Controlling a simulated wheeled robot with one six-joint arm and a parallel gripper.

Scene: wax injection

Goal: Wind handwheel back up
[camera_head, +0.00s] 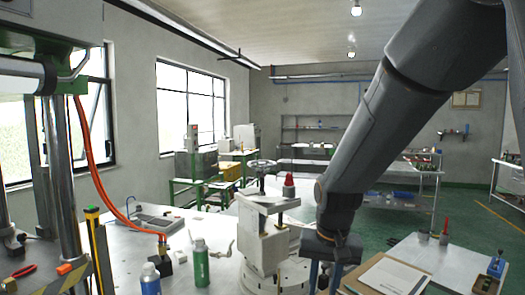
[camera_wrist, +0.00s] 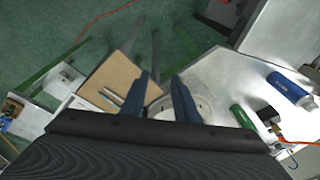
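The handwheel (camera_head: 263,166) is a grey spoked wheel at the top of a white clamp block (camera_head: 263,235) on the bench, in the middle of the head view. A red-topped part (camera_head: 289,185) stands beside it on the block's top plate. My gripper (camera_head: 324,278) is to the right of the block and lower than the handwheel, apart from it. In the wrist view its two blue fingers (camera_wrist: 162,88) are spread with nothing between them. The block's round white base (camera_wrist: 205,88) shows partly behind the right finger. I cannot make out the handwheel in the wrist view.
A green bottle (camera_head: 201,263) and a blue bottle (camera_head: 150,280) stand on the bench left of the block. An orange hose (camera_head: 95,170) hangs from the machine at left. A clipboard with paper (camera_head: 394,277) lies at right. Green floor is open behind.

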